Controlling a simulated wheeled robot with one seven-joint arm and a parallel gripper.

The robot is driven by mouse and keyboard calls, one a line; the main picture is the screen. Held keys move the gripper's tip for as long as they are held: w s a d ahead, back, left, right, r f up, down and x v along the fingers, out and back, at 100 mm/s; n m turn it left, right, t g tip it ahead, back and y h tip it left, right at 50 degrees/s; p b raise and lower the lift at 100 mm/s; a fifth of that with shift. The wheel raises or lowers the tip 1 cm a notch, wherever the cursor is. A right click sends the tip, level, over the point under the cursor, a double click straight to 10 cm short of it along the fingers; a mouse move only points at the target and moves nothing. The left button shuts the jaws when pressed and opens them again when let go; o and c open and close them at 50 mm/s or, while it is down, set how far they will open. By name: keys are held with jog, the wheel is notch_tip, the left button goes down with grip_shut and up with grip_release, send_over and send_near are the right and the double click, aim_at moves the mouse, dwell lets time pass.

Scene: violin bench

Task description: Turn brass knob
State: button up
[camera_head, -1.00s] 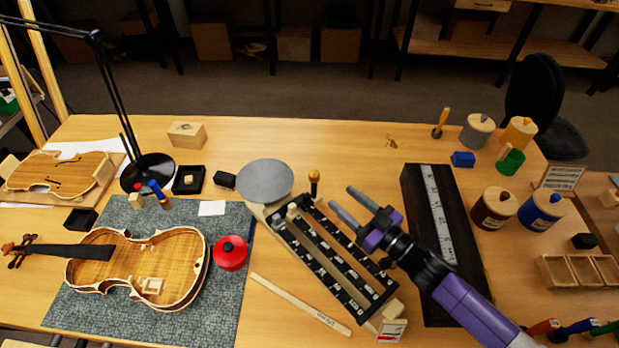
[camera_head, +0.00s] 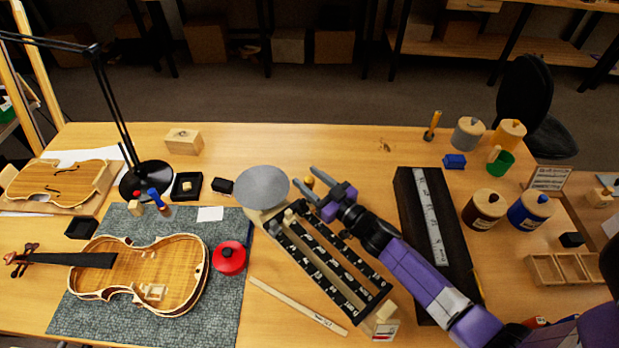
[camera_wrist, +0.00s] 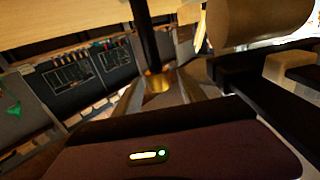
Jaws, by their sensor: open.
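The brass knob (camera_head: 309,182) stands at the far end of the scale-like device (camera_head: 330,255), beside its round grey pan (camera_head: 262,187). In the head view only a small part of the knob shows between my fingers. My gripper (camera_head: 304,177) is open, with one finger on each side of the knob. In the wrist view the brass knob (camera_wrist: 157,83) and a dark post lie between the two spread fingers of my gripper (camera_wrist: 160,88). I cannot tell whether either finger touches the knob.
A long dark case with a ruler-like strip (camera_head: 405,200) lies right of the device. A red lidded pot (camera_head: 229,259) and a violin body (camera_head: 180,265) on a grey mat (camera_head: 225,320) are to the left. The bench behind the knob is clear.

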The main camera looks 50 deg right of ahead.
grip_shut()
